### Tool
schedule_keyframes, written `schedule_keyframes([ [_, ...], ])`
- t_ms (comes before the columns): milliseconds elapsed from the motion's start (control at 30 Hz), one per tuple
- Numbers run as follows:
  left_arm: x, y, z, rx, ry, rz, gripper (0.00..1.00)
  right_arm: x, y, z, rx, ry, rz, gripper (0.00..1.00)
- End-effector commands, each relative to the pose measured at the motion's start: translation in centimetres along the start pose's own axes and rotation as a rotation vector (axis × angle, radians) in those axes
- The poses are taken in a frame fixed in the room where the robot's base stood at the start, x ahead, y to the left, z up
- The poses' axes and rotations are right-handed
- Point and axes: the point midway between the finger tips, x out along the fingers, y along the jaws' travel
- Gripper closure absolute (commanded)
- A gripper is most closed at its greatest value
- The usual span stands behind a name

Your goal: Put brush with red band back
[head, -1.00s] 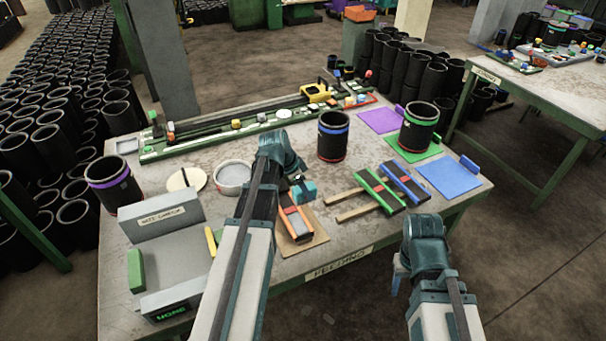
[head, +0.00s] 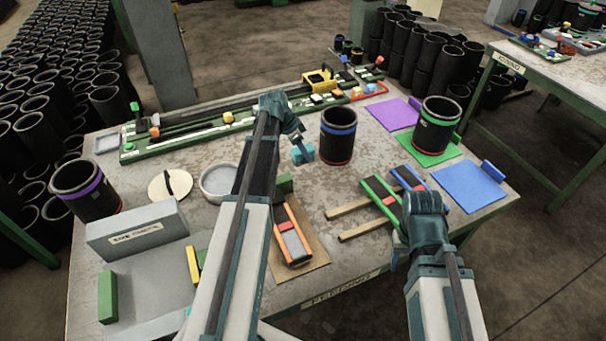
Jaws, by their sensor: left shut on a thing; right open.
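My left gripper (head: 302,153) is above the table, left of the black sleeve with a blue band (head: 338,142). It is shut; what its jaws hold is too small and hidden to make out, and I cannot pick out a brush with a red band. An orange-sided holder (head: 292,236) with a grey block and a red patch lies on a brown board below it. My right gripper (head: 396,256) is open at the table's front edge, its fingers partly hidden by my wrist, close to the green-sided (head: 378,200) and blue-sided (head: 405,178) holders on wooden strips.
A grey dish (head: 216,183), a round cream disc (head: 170,185) and a purple-banded sleeve (head: 84,190) are on the left. A grey box (head: 137,232) stands in front. A long green rail (head: 225,125) lies behind. A green-banded sleeve (head: 437,126) and a blue mat (head: 470,188) are right.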

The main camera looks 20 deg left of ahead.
Motion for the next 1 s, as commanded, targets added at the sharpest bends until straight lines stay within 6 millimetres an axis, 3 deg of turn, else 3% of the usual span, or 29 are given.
schedule_keyframes([
  [300, 4.8, -0.1, 2.0, 0.000, 0.000, 0.000, 0.95, 5.2, -0.5, -0.3, 0.000, 0.000, 0.000, 0.50],
  [633, 5.5, -0.1, 2.3, 0.000, 0.000, 0.000, 0.95, 5.9, -0.6, -0.4, 0.000, 0.000, 0.000, 0.50],
  [1000, 8.8, -0.1, 3.7, 0.000, 0.000, 0.000, 0.95, 9.5, -0.9, -0.6, 0.000, 0.000, 0.000, 0.50],
])
